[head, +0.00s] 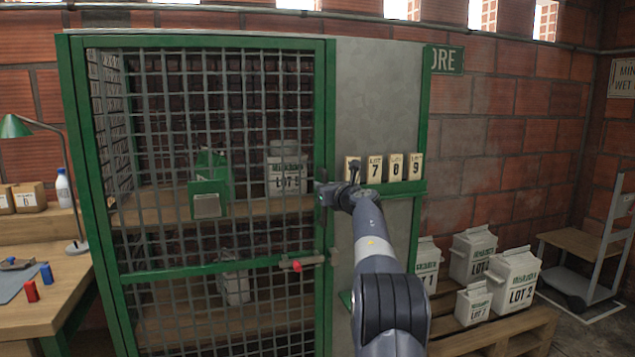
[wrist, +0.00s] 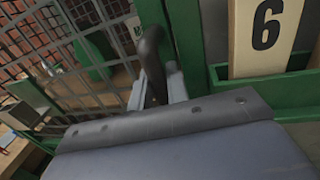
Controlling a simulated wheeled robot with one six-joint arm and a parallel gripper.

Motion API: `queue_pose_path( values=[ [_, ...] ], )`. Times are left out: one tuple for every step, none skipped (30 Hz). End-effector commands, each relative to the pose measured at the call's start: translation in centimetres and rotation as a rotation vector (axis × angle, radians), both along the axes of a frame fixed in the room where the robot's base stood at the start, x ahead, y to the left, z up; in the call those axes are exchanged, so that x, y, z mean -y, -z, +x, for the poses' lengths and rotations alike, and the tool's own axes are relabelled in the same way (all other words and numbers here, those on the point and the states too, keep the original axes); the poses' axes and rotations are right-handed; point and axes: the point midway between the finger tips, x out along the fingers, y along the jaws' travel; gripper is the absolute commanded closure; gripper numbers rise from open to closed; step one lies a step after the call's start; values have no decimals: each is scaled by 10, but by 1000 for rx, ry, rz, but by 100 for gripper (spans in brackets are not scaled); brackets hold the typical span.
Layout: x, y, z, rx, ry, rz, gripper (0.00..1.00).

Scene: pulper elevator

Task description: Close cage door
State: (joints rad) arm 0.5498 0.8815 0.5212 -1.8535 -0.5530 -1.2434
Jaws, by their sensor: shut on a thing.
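The cage door (head: 222,262) is a green frame with grey wire mesh. It stands across the front of the cage and looks flush or nearly flush with the frame; I cannot tell if a small gap is left. A sliding bolt with a red knob (head: 297,266) is low on its right side. My gripper (head: 325,193) is at the door's right edge. In the wrist view my gripper (wrist: 158,88) is shut on a dark curved door handle (wrist: 151,50). The handle is mostly hidden by my gripper in the head view.
Number tiles (head: 395,167) sit on a green ledge right of the door. Lot bags (head: 513,278) stand on a pallet at right; a workbench (head: 50,300) is at left.

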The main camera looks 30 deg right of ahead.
Motion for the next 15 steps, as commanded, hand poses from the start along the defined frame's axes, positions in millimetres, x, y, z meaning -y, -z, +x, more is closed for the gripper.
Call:
queue_pose_path(
  values=[
    [2,1,1,-2,-3,2,100],
    [3,1,2,-1,-5,2,100],
    [4,1,2,-1,-6,2,100],
    [5,1,3,0,-7,2,100],
    [5,1,3,1,-7,1,100],
    [6,1,3,1,-7,2,100],
    [6,1,3,2,-7,1,100],
    [6,1,3,2,-7,1,100],
    [6,1,3,2,-7,1,100],
    [6,1,3,3,-6,1,100],
    [6,1,3,3,-6,1,100],
    [6,1,3,3,-5,1,100],
    [7,1,3,3,-5,1,100],
    [7,1,3,4,-5,1,100],
    [7,1,3,4,-4,1,100]
  ],
)
